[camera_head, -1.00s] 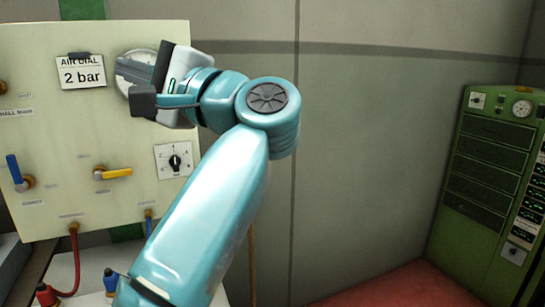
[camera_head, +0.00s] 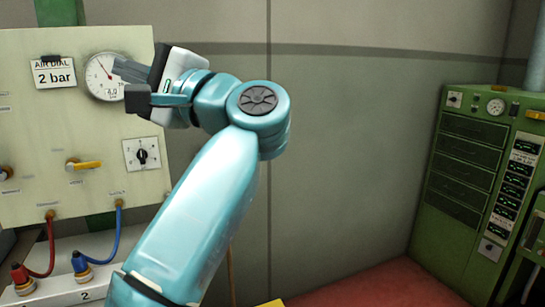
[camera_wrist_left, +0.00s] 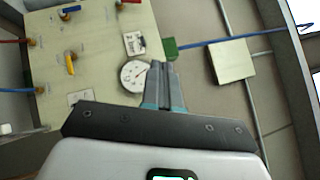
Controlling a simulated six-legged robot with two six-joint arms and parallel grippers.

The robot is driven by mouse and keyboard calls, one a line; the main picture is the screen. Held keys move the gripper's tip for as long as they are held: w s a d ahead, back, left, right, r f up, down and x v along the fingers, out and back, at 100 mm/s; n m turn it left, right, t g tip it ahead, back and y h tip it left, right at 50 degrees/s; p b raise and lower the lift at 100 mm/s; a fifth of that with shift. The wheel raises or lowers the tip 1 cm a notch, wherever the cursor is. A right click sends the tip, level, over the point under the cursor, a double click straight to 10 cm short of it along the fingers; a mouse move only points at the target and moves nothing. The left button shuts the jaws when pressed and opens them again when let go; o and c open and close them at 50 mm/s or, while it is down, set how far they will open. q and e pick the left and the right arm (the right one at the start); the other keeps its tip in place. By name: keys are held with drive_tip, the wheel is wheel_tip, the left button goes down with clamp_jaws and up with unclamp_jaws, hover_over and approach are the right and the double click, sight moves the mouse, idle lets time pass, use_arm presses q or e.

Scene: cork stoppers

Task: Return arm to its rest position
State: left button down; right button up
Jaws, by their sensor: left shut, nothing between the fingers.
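My left arm rises from the bottom of the head view, bent at the elbow. Its left gripper (camera_head: 122,72) points left toward the cream panel (camera_head: 25,125), beside the round dial (camera_head: 104,77). The fingers are shut with nothing between them, and they cover part of the dial's right edge from the head. In the left wrist view the shut fingers (camera_wrist_left: 158,68) point toward the panel (camera_wrist_left: 95,25), with the dial (camera_wrist_left: 134,76) just left of them. My right gripper is not in view.
The panel carries a "2 bar" card (camera_head: 53,72), a yellow lever (camera_head: 83,165) and a black rotary switch (camera_head: 142,155). Red (camera_head: 51,245) and blue (camera_head: 119,230) hoses hang below. A green cabinet (camera_head: 465,170) stands at right. The grey wall between is clear.

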use_arm(q)
drive_tip(key=w+d+f+m+t+h, duration=0.2)
drive_tip(key=w+f+m+t+h, duration=0.15)
drive_tip(key=w+f+m, duration=0.45)
drive_tip(key=w+d+f+m+t+h+p, duration=0.15)
drive_tip(key=w+f+m+t, duration=0.3)
drive_tip(key=m, duration=0.55)
drive_tip(key=w+d+f+m+t+h, duration=0.35)
drive_tip(key=w+f+m, duration=0.3)
drive_tip(key=m, duration=0.25)
wheel_tip(320, 180, down, 28)
drive_tip(key=w+m+g+h, duration=0.25)
drive_tip(key=m+h, duration=0.65)
drive_tip(key=m, duration=0.8)
drive_tip(key=s+f+m+g+h+p, duration=0.15)
drive_tip(key=s+f+m+g, duration=0.3)
drive_tip(key=s+f, duration=0.5)
drive_tip(key=s+f+m+g+h, duration=0.2)
drive_tip(key=s+f+m+g, duration=0.4)
drive_tip(key=f, duration=0.7)
drive_tip(key=s+f+m+g+h, duration=0.1)
drive_tip(key=s+f+m+g, duration=0.2)
drive_tip(key=s, duration=1.1)
drive_tip(key=s+f+m+g+h, duration=0.1)
drive_tip(key=s+f+m+g, duration=0.2)
drive_tip(key=s, duration=1.2)
drive_tip(key=shift+s+d+f+m+g, duration=0.2)
drive_tip(key=shift+f+m+g, duration=0.15)
drive_tip(key=shift+f+m, duration=0.35)
